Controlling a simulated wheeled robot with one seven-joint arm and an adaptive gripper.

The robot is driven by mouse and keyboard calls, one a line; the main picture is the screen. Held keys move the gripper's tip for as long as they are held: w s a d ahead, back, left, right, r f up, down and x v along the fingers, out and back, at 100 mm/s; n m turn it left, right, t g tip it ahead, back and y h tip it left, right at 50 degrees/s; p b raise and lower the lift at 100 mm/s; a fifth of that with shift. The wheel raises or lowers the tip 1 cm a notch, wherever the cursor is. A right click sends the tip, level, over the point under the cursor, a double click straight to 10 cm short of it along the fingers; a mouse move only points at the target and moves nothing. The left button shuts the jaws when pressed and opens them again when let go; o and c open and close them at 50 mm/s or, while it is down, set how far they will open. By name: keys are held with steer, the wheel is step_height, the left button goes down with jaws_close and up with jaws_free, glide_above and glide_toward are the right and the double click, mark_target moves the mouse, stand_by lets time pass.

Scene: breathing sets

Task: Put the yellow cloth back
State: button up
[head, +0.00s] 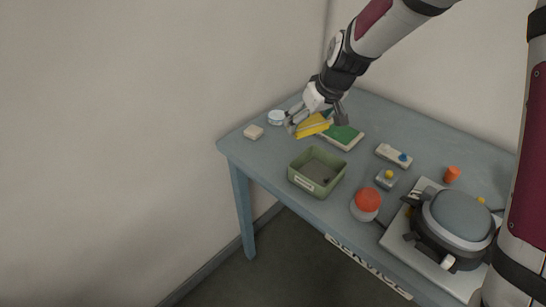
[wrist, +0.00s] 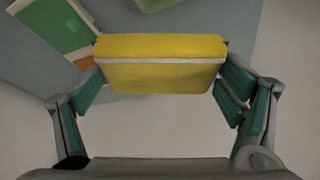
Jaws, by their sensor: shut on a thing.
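My gripper (head: 317,122) is shut on the yellow cloth (head: 312,127), a folded pad with a pale stripe along its side. In the wrist view, the cloth (wrist: 160,76) spans the space between the two fingers. It is held above the far left part of the table, beside a green cloth (head: 341,133) on a pale flat holder (head: 352,145). The green cloth also shows at the top left of the wrist view (wrist: 58,25), with an orange-brown patch next to it. My gripper and the yellow cloth hide part of the holder in the head view.
An open green bin (head: 302,183) stands near the table's front edge. A white round jar (head: 277,117) and a beige block (head: 253,132) are at the left.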

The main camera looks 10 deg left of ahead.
steer(key=w+a+n+y+b, duration=0.1)
steer(key=a+n+b, duration=0.2)
steer(key=a+b, duration=0.35)
steer(key=n+g+b, duration=0.1)
steer(key=b, duration=0.1)
glide_toward(272, 151)
steer(key=x, duration=0.6)
steer(key=shift+d, duration=0.1)
steer(key=shift+f, duration=0.2)
steer(key=o, duration=1)
steer(key=shift+o, duration=0.2)
steer(key=shift+r, duration=0.15)
